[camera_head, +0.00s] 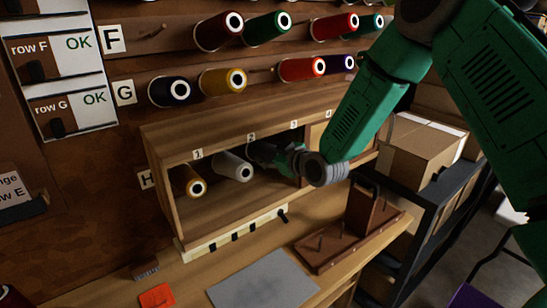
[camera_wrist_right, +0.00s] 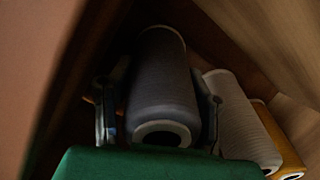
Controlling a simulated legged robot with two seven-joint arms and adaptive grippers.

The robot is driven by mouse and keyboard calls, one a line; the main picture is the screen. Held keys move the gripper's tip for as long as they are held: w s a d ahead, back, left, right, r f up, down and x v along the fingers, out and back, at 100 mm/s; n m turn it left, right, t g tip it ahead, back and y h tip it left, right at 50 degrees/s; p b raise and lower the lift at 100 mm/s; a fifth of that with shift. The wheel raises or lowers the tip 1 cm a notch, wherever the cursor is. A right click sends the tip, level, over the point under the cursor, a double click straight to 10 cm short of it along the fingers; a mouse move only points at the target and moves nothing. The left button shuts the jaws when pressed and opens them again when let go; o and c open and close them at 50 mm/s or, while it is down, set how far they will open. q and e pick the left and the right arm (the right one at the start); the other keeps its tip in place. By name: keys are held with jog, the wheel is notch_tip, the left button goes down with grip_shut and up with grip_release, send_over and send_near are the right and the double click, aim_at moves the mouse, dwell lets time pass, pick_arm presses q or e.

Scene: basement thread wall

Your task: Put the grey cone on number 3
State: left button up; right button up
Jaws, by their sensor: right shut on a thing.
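The grey cone (camera_wrist_right: 162,85) stands out in the right wrist view, its open end toward the camera. My right gripper (camera_wrist_right: 158,100) is shut on it, one finger on each side. In the head view, my right gripper (camera_head: 277,155) reaches into the wooden box (camera_head: 160,165) below the label 3 (camera_head: 294,125), and largely hides the cone there. Whether the cone rests on a peg cannot be told. A light grey-white cone (camera_head: 232,166) lies below label 2 and a gold cone (camera_head: 188,182) below label 1. My left gripper is out of view.
Label 4 (camera_head: 328,114) marks the right end. Thread cones hang on rows F and G above. A brown peg stand (camera_head: 335,245) and a grey mat (camera_head: 262,280) are on the bench below.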

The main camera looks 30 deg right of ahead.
jog(key=shift+s+d+f, duration=0.1)
jog(key=shift+d+f, duration=0.05)
jog(key=shift+d, duration=0.4)
jog(key=shift+f, duration=0.1)
jog(key=shift+a, duration=0.25)
jog(key=o, duration=1.4)
jog(key=shift+d+f, duration=0.1)
jog(key=shift+d, duration=0.05)
jog(key=shift+o, duration=0.2)
